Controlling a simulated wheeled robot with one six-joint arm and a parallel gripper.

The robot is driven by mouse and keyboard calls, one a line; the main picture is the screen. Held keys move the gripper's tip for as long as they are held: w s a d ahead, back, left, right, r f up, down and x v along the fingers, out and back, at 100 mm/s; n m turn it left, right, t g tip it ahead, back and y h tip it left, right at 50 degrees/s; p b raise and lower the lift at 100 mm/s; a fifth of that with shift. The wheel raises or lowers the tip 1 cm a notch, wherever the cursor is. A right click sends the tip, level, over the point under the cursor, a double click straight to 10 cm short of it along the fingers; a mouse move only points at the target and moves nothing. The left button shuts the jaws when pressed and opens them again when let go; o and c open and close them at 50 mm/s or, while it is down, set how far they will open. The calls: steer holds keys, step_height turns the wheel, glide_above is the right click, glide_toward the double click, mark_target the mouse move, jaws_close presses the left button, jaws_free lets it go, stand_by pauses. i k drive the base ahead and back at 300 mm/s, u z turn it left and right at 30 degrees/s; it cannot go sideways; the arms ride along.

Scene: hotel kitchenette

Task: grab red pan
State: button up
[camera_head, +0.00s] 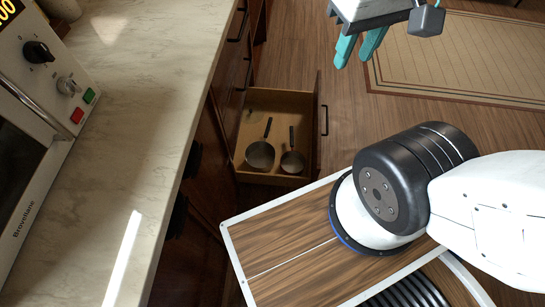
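Two pans lie in an open wooden drawer (246,158). The left, larger pan (260,156) and the right, smaller pan (292,162) both look grey inside, with dark handles pointing to the back of the drawer. I see no clearly red pan. My gripper (354,60) is at the top, right of the drawer and well apart from the pans. Its two teal fingers point down with a gap between the tips, and nothing shows between them.
A marble counter (145,90) runs along the left, above dark wooden cabinets. A white microwave (40,100) stands on it. The drawer front (319,115) sticks out into the room. Wooden floor lies right of the drawer, with a beige rug (460,60) beyond.

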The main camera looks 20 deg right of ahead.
mark_target(292, 162)
steer(key=u, duration=1.75)
steer(key=k, duration=1.25)
steer(key=z, duration=1.75)
